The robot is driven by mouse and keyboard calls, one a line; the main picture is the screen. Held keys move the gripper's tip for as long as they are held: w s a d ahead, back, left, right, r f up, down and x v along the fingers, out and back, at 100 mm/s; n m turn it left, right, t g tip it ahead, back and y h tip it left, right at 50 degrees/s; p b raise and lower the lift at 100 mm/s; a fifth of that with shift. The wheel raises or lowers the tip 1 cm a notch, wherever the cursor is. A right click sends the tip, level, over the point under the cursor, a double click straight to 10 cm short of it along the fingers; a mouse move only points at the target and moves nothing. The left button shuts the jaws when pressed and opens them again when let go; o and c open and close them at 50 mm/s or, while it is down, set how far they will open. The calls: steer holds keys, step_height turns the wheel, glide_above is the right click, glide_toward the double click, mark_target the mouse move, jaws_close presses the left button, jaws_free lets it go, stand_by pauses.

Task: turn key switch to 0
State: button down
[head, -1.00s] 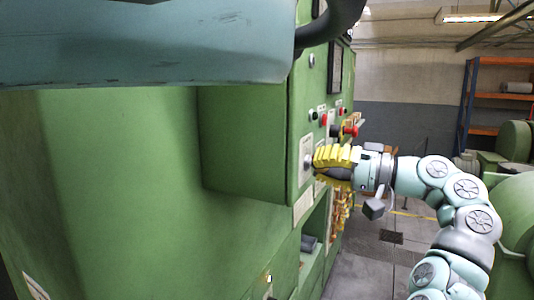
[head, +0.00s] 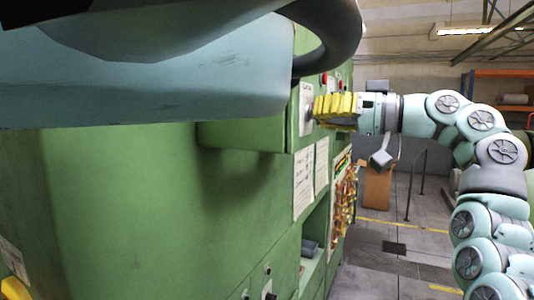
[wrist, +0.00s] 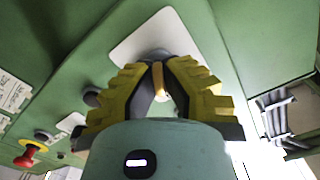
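The key switch sits on a pale square plate (head: 306,106) on the front of the green machine. In the wrist view, the plate (wrist: 150,36) lies straight ahead, and a grey round base shows behind the fingertips. My gripper (head: 317,108) reaches the plate from the right in the head view. Its yellow fingers (wrist: 158,68) come together at the switch, with a narrow tan key (wrist: 160,82) between them. The fingers look shut on it. The 0 mark and the key's exact angle cannot be read.
A red emergency knob (wrist: 27,157) and dark buttons (wrist: 93,97) sit on the panel left of my gripper in the wrist view. Paper sheets (head: 303,180) and an open recess (head: 314,240) are below. Open floor (head: 385,275) lies right of the machine.

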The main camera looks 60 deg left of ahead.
steer(key=n+b, duration=0.2)
steer(key=n, duration=0.3)
steer(key=shift+n, duration=0.3)
stand_by(0.4)
steer(key=c, duration=1.1)
jaws_free()
steer(key=v, duration=1.2)
steer(key=shift+r, duration=0.1)
